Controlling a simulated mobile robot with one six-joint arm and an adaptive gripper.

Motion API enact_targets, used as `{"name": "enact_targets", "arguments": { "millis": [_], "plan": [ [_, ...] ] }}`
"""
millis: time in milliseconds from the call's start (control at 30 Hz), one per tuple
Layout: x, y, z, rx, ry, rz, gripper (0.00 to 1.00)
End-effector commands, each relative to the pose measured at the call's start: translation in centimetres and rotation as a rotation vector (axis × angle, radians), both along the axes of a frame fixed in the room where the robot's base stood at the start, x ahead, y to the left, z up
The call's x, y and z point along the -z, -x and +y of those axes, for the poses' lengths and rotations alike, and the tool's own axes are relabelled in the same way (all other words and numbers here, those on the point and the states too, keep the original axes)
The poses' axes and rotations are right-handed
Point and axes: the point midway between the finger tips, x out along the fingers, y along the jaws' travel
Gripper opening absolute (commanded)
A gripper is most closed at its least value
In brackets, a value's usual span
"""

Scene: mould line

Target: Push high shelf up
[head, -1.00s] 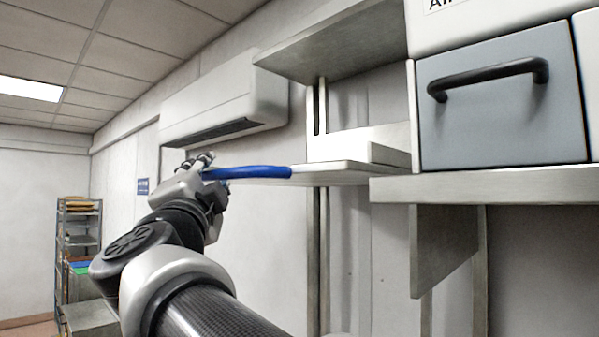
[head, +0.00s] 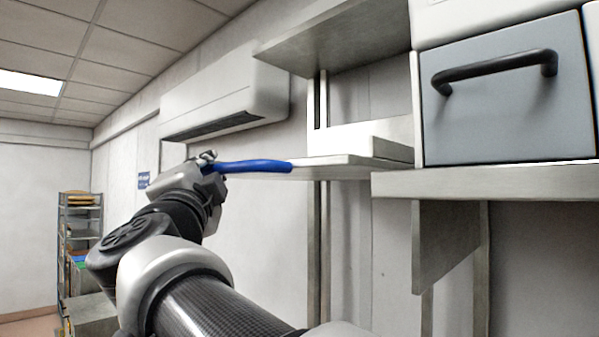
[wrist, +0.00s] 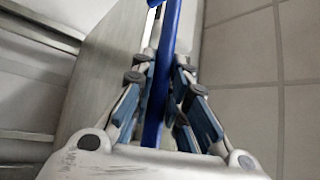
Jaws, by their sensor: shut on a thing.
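The high shelf (head: 345,160) is a pale board on uprights at the wall, in the middle of the head view. A blue bar (head: 252,165) runs left from its front end to my gripper (head: 208,160). In the wrist view the blue bar (wrist: 160,70) passes between the fingers of my gripper (wrist: 166,75), which is shut on it. The fingertips are partly hidden in the head view. The shelf board looks roughly level. A pale board surface (wrist: 105,70) lies left of the bar in the wrist view.
A white box-like block (head: 350,140) sits on the shelf. Another board (head: 340,45) is above it. A grey drawer front (head: 505,105) with a black handle stands right, on a ledge (head: 490,183). A white wall unit (head: 225,95) hangs behind my gripper. A rack (head: 80,230) stands far left.

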Motion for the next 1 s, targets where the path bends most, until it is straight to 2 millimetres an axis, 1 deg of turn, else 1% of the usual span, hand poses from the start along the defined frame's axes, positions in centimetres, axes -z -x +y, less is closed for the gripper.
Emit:
{"name": "enact_targets", "arguments": {
  "millis": [433,567,667,1000],
  "plan": [
    [0.0,0.0,0.0,0.0,0.0,0.001,0.0],
    [-0.5,0.0,0.0,0.0,0.0,0.0,0.0],
    [-1.6,0.0,0.0,0.0,0.0,0.0,0.0],
    [-7.4,0.0,0.0,0.0,-0.002,-0.001,0.0]
  ]
}}
